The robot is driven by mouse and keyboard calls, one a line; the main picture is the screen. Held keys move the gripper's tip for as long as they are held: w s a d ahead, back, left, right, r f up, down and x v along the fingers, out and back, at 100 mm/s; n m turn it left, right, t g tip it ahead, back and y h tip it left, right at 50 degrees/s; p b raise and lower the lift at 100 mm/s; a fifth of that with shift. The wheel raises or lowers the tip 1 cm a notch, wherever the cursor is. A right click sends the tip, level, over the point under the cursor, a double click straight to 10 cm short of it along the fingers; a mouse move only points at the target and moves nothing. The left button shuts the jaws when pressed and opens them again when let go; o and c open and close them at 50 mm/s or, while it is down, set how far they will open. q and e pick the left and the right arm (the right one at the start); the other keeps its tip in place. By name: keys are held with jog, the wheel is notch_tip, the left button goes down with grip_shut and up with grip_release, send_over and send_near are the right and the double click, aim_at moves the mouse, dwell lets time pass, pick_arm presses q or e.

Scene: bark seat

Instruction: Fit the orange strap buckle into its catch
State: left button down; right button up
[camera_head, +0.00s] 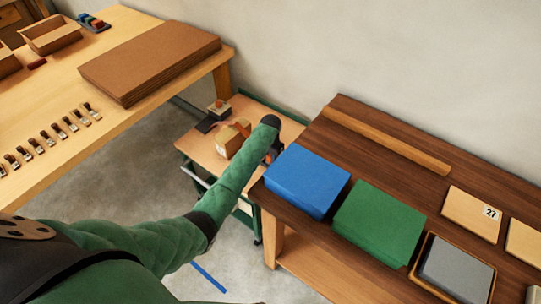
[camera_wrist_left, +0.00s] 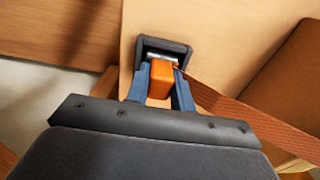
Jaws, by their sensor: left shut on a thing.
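My left gripper (camera_wrist_left: 160,95) has blue fingers shut on the orange buckle (camera_wrist_left: 161,72) in the left wrist view. The buckle's metal tip points at the dark grey catch (camera_wrist_left: 178,47) and overlaps its opening in the picture; I cannot tell how deep it sits. A brown-orange strap (camera_wrist_left: 235,110) runs from beside the buckle to the lower right. In the head view my left gripper (camera_head: 271,154) is largely hidden behind my green sleeve, above the cart. An orange strap (camera_head: 241,128) shows over a cardboard box (camera_head: 230,141) there. My right gripper is not in view.
A dark wooden table (camera_head: 385,170) with blue (camera_head: 306,180) and green (camera_head: 378,222) blocks stands close on the right. A workbench (camera_head: 60,85) stands left.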

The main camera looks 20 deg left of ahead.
aim_at(270, 155)
pick_arm(q)
jog(key=shift+f, duration=0.25)
jog(key=c, duration=1.2)
grip_release()
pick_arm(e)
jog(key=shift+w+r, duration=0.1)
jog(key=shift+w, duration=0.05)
pick_arm(q)
jog(key=shift+f, duration=0.1)
jog(key=shift+r, duration=0.7)
notch_tip(270, 155, up, 10)
jog(key=b, duration=0.2)
jog(key=shift+b, duration=0.35)
jog(key=shift+r, duration=0.7)
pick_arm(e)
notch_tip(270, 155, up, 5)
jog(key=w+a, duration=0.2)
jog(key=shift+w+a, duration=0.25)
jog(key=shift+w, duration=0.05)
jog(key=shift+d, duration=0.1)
